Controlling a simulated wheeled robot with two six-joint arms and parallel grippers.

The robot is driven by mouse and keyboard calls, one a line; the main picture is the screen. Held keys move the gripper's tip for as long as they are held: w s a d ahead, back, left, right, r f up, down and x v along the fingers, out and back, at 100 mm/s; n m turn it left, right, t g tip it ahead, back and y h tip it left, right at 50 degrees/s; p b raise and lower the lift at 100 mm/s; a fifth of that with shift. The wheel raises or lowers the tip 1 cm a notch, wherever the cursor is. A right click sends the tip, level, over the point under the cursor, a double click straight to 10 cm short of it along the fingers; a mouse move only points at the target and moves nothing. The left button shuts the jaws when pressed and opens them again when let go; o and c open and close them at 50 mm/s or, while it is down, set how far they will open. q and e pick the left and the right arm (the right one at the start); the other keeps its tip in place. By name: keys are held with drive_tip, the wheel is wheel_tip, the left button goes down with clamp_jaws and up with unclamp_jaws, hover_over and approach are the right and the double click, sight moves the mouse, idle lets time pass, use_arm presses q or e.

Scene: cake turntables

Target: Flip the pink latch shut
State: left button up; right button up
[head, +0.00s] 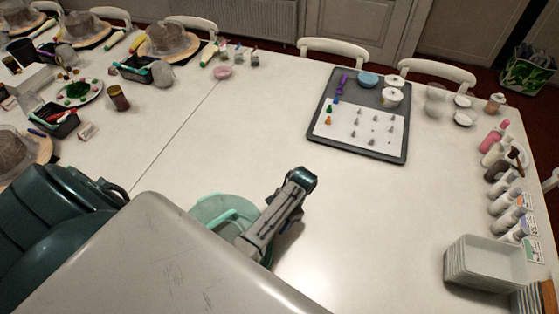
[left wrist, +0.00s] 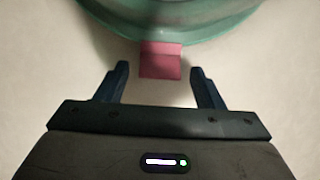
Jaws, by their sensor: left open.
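The pink latch (left wrist: 160,60) is a small block at the rim of a green turntable (left wrist: 235,12), seen at the top of the left wrist view. My left gripper (left wrist: 160,82) is open, with one finger to each side of the latch's near end. In the head view the pale green turntable (head: 207,208) is partly covered by my own arm, and the pink latch is hidden there. My left gripper's fingertips cannot be made out in the head view. My right gripper is not in view.
A grey tray (head: 319,135) with a white sheet and small piping tips lies at the back. Bottles (head: 503,203) and a stack of white trays (head: 480,265) stand along the right side. Cake stands and tools fill the far left. The table's middle is clear.

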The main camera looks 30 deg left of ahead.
use_arm(q)
drive_tip(key=c, duration=0.7)
drive_tip(key=shift+c, duration=1.4)
drive_tip(key=shift+s+a+r+t+h, duration=0.15)
drive_tip(key=shift+s+a+t+h, duration=0.2)
drive_tip(key=shift+t, duration=0.2)
drive_tip(key=shift+s+a+r+t+h, duration=0.15)
drive_tip(key=shift+s+t+h, duration=0.1)
drive_tip(key=shift+s+t, duration=0.25)
drive_tip(key=shift+s+a+r+t+h, duration=0.15)
drive_tip(key=shift+t+h, duration=0.25)
drive_tip(key=shift+t, duration=0.25)
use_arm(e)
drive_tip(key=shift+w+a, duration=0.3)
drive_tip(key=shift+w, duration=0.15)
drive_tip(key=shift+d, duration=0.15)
use_arm(q)
drive_tip(key=o, duration=1)
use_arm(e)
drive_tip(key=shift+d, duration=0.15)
